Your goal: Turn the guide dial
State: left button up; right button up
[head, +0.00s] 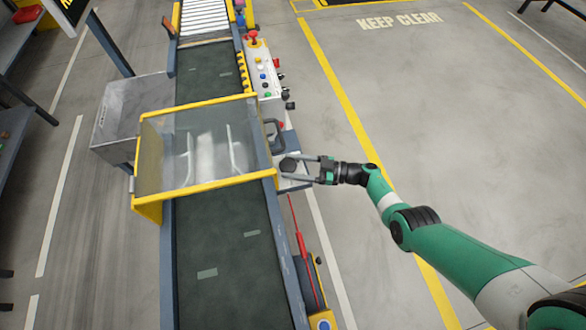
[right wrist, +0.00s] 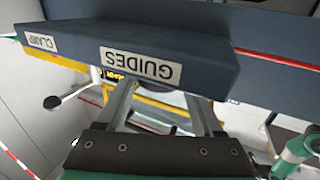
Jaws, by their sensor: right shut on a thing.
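The guide dial (head: 288,164) is a dark round knob on a small plate at the right side of the conveyor. My right gripper (head: 300,167) reaches it from the right, with its two fingers on either side of the knob, shut on it. In the right wrist view the fingers (right wrist: 163,98) extend under a blue-grey panel (right wrist: 215,62) with an upside-down GUIDES label (right wrist: 141,66). That panel hides most of the dial there. My left gripper is not in view.
A yellow-framed clear guard (head: 205,145) spans the conveyor belt (head: 225,260) left of the dial. A button panel (head: 262,68) with a red knob stands beyond. A red cord (head: 300,240) runs along the near side. The floor to the right is clear.

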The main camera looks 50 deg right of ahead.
dwell(0.3)
jog(key=o, duration=1.4)
jog(key=shift+c, duration=0.2)
jog(key=p+v, duration=0.1)
jog(key=v, duration=1)
jog(key=shift+s+d, duration=0.15)
jog(key=shift+d, duration=0.15)
